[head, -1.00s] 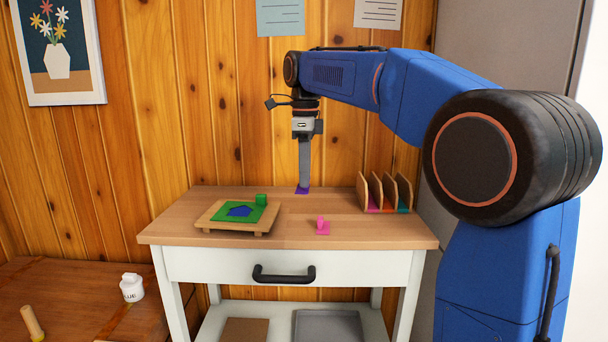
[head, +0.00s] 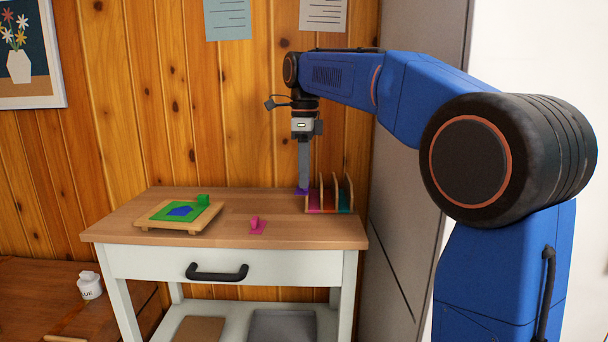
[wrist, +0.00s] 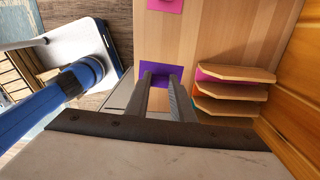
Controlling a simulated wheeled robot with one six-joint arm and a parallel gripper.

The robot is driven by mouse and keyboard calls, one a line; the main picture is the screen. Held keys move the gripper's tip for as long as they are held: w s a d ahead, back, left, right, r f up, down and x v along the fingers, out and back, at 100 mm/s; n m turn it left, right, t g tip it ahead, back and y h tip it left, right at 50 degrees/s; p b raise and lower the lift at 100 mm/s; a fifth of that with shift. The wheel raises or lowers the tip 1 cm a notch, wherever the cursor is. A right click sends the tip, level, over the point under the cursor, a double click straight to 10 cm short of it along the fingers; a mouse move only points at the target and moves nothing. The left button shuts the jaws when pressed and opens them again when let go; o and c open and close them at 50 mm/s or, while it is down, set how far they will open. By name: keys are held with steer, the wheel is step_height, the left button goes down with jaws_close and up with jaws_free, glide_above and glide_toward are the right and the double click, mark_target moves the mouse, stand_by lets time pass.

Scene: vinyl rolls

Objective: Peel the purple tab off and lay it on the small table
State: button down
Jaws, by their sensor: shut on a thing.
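The purple tab (head: 302,191) is at the lower end of my gripper (head: 303,188), which is shut on it. In the wrist view the purple tab (wrist: 160,69) shows flat between and beyond the fingertips (wrist: 162,76). It is over the wooden top of the white-legged table (head: 235,233), close to the rack; I cannot tell how high above the top it is. A wooden board (head: 150,222) on that table carries a green sheet with a blue pentagon and a green knob. In the lower left is a lower brown table (head: 40,290).
A wooden rack (head: 322,197) with pink and teal sheets in its slots stands at the table's right end. A pink piece with a knob (head: 257,225) lies near the front edge. A white glue jar (head: 89,285) stands on the lower table. The front-right tabletop is clear.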

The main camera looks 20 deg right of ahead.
steer(key=shift+f, duration=0.1)
steer(key=shift+f, duration=3.4)
steer(key=shift+f, duration=0.1)
steer(key=shift+f, duration=0.4)
steer(key=shift+f, duration=0.1)
steer(key=shift+f, duration=0.6)
steer(key=shift+f, duration=0.1)
steer(key=shift+f, duration=0.55)
steer(key=shift+f, duration=0.15)
